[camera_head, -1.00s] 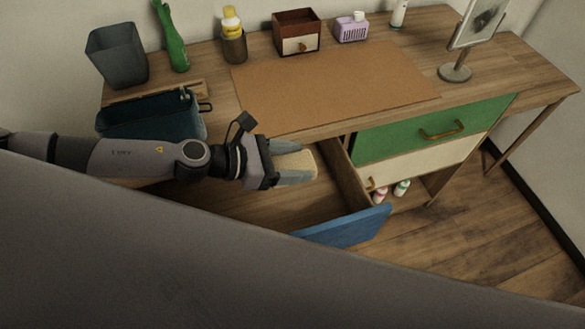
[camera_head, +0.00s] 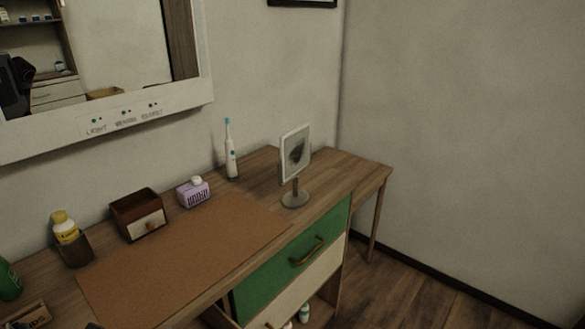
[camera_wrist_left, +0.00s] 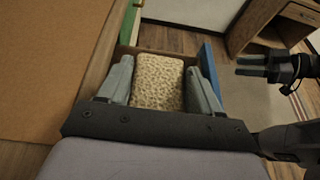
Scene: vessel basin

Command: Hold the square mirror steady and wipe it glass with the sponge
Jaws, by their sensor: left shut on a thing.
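The square mirror (camera_head: 295,152) stands upright on a round-based stand at the right end of the desk in the head view. A dark smudge shows on its glass. The sponge (camera_wrist_left: 158,82) is pale and speckled in the left wrist view. My left gripper (camera_wrist_left: 160,65) is shut on it, with one grey finger along each side.
The desk holds a brown mat (camera_head: 185,255), yellow-capped bottle (camera_head: 66,228), small drawer box (camera_head: 138,215), purple basket (camera_head: 194,192) and electric toothbrush (camera_head: 230,155). A blue-fronted drawer (camera_wrist_left: 212,65) stands open below the sponge. A green drawer (camera_head: 290,262) is shut below the mirror.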

